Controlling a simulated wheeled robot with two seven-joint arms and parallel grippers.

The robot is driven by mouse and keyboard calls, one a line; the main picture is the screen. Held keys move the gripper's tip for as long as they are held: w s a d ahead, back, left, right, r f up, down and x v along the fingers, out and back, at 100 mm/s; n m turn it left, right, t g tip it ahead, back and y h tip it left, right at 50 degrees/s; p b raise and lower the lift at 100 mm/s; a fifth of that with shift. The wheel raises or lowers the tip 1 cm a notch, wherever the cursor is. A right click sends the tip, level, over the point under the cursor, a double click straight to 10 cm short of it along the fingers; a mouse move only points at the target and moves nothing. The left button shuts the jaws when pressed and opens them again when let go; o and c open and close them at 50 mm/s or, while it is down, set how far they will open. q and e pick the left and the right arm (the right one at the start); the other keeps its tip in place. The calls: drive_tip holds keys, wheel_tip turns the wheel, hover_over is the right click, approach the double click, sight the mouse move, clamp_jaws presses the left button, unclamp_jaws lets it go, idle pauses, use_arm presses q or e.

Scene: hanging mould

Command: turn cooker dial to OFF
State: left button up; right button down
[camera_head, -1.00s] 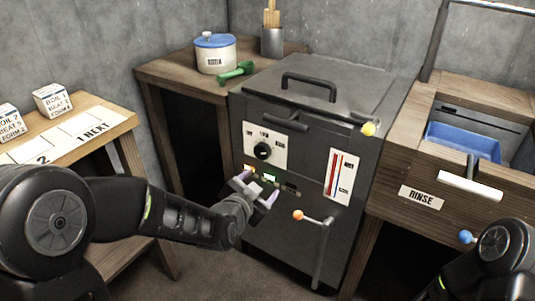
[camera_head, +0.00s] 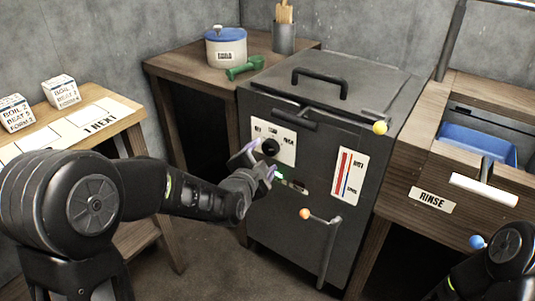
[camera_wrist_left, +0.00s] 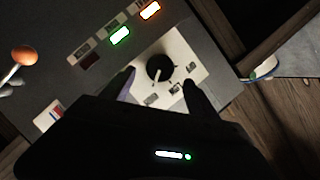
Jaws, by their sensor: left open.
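The cooker (camera_head: 330,130) is a dark metal box in the middle of the head view. Its round black dial (camera_head: 271,147) sits on a white label plate (camera_head: 288,150). In the left wrist view the dial (camera_wrist_left: 160,69) shows a white pointer line aimed down and slightly left, towards the lower-left label (camera_wrist_left: 150,99); the lettering is too small to read surely. My left gripper (camera_head: 254,162) is open just in front of and below the dial. In the wrist view its dark fingers (camera_wrist_left: 159,90) stand either side of the dial, apart from it. My right gripper is out of view.
Green and orange lamps (camera_wrist_left: 121,36) glow beside the plate. An orange-knobbed lever (camera_head: 305,214) and a yellow-knobbed one (camera_head: 380,128) stick out from the cooker. A white pot (camera_head: 226,50) stands behind left. The rinse station (camera_head: 432,200) is right; a card table (camera_head: 100,118) is left.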

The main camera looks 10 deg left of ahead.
sight(269, 150)
use_arm(q)
drive_tip(key=b+x, duration=0.1)
drive_tip(key=x, duration=0.3)
drive_tip(key=shift+w+f, duration=0.1)
drive_tip(key=shift+w, duration=0.2)
drive_tip(key=shift+c, duration=0.2)
drive_tip(key=c, duration=1.3)
